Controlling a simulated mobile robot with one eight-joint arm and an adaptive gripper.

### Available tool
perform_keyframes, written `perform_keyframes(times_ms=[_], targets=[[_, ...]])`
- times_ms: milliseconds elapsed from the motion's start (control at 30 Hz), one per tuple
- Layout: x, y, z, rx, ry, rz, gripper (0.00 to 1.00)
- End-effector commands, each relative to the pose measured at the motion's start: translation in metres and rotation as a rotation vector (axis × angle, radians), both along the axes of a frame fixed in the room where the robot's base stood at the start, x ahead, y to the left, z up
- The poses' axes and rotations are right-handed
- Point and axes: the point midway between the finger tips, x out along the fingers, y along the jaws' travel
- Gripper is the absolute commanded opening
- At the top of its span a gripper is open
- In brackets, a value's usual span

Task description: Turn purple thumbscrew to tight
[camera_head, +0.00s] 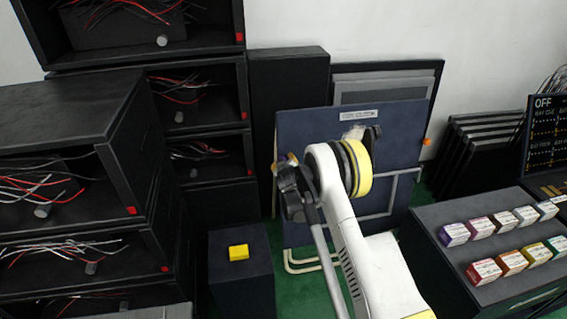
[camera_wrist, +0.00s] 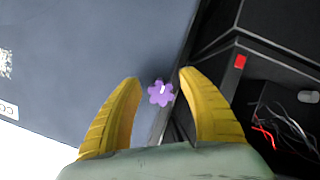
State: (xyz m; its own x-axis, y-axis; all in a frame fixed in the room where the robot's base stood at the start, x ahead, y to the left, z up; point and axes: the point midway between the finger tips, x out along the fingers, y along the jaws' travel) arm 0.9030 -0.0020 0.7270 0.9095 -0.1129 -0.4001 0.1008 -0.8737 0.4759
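The purple thumbscrew (camera_wrist: 161,93) shows in the wrist view as a small lobed knob with a pale mark on its face. It is at the edge of the blue-grey panel (camera_wrist: 95,45). My gripper (camera_wrist: 159,77) has its two yellow fingers spread, one on each side of the thumbscrew in the picture. Nothing is between the fingers in contact with them; how far the thumbscrew lies beyond the tips is hard to tell.
Black racks (camera_head: 120,170) with loose wires stand at the left. At the right, a dark bench (camera_head: 440,235) holds several coloured boxes, near a display reading OFF (camera_head: 545,120). Green floor shows below the panel.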

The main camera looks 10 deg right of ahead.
Motion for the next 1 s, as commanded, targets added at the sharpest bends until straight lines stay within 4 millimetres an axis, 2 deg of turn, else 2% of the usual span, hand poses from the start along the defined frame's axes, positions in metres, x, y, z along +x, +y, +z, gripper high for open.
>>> perform_keyframes(times_ms=[267,367,700,800,1000], targets=[[-0.005,0.001,0.002,-0.001,0.001,0.0,0.48],[-0.018,0.003,0.008,-0.001,0.001,0.001,0.48],[-0.086,0.011,0.038,-0.002,0.001,0.0,0.48],[-0.099,0.013,0.043,-0.001,0.0,0.0,0.48],[-0.109,0.014,0.048,0.0,0.0,0.0,0.48]])
